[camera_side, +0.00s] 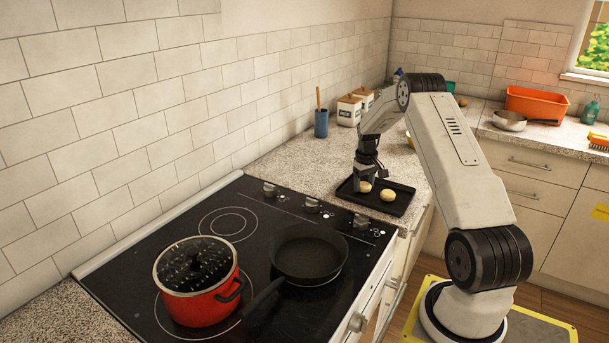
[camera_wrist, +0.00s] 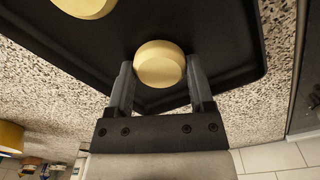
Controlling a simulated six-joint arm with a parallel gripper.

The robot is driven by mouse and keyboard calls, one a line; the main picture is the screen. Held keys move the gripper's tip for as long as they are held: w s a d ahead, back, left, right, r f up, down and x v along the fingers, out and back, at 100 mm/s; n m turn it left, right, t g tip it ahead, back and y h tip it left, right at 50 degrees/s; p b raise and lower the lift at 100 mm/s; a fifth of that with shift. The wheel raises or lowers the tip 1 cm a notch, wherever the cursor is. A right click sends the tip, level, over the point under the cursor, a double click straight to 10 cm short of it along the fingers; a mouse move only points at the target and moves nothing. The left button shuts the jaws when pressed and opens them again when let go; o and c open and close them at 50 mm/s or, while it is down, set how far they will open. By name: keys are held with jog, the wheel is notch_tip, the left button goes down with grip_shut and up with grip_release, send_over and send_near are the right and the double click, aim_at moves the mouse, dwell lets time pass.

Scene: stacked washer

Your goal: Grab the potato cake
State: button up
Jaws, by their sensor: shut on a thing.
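Two round, pale yellow potato cakes lie at a black tray (camera_side: 402,209) on the counter. My gripper (camera_side: 366,181) points down over the left part of the tray, shut on the left potato cake (camera_side: 365,187). In the wrist view this potato cake (camera_wrist: 159,64) sits between the two fingers of my gripper (camera_wrist: 160,80). The other potato cake (camera_side: 388,195) lies on the tray to the right, apart from the gripper; part of it shows at the top left of the wrist view (camera_wrist: 84,6). I cannot tell whether the held cake still touches the tray.
A black frying pan (camera_side: 309,256) and a red pot (camera_side: 202,297) with a glass lid stand on the black stove in front of the tray. A blue cup (camera_side: 321,124) and white canisters (camera_side: 349,111) stand by the wall. An orange bin (camera_side: 537,103) is on the far counter.

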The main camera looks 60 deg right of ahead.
jog(key=shift+r, duration=0.2)
jog(key=shift+r, duration=0.6)
jog(key=s+a+r, duration=0.9)
jog(key=s+r, duration=0.1)
jog(key=r, duration=0.1)
jog(key=shift+a+r, duration=0.2)
jog(key=shift+a, duration=0.15)
dwell(0.3)
